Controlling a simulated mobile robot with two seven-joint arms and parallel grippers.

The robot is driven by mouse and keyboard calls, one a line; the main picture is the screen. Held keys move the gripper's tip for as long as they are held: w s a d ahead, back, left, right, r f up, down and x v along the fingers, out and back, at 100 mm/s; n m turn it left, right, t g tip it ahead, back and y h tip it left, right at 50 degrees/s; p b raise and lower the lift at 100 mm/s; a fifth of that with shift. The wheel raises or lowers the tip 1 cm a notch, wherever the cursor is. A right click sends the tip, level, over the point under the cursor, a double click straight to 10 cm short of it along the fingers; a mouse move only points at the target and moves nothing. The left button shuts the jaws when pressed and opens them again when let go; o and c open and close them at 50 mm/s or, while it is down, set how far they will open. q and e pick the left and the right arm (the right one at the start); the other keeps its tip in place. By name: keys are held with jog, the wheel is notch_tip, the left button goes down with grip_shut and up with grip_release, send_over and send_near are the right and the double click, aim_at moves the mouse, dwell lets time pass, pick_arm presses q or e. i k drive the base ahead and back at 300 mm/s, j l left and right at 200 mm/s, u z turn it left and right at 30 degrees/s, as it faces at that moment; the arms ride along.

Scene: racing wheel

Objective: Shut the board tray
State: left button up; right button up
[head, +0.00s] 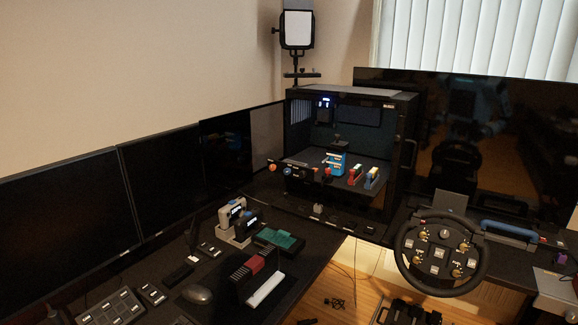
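A dark tray (372,163), which looks like the board tray, sits in the open front of a black cabinet (402,150). It appears pulled out toward me, with its front edge beyond the cabinet opening. A blue device (336,163) stands on it, with small red-and-white blocks (355,174) and blue-and-white blocks (372,178) to its right. Orange and dark round pieces (286,171) show at its front left. How far the tray reaches inside is hard to see in the dark. Neither of my grippers is in view.
A desk with dark monitors (70,215) runs along the left. It holds a grey-and-white device (236,221), a green board (279,239), a mouse (197,294) and keypads (110,308). A steering wheel (440,256) stands at right. Floor shows between the desks.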

aim_at(301, 169)
jog(key=i+l+u, duration=0.4)
jog(key=l, duration=0.25)
jog(key=i+l+u, duration=0.15)
jog(key=l, duration=0.25)
jog(key=i+l+u, duration=0.2)
jog(key=l, duration=0.2)
jog(key=i+l+u, duration=0.2)
jog(key=l, duration=0.2)
jog(key=l+u, duration=0.2)
jog(key=l, duration=0.25)
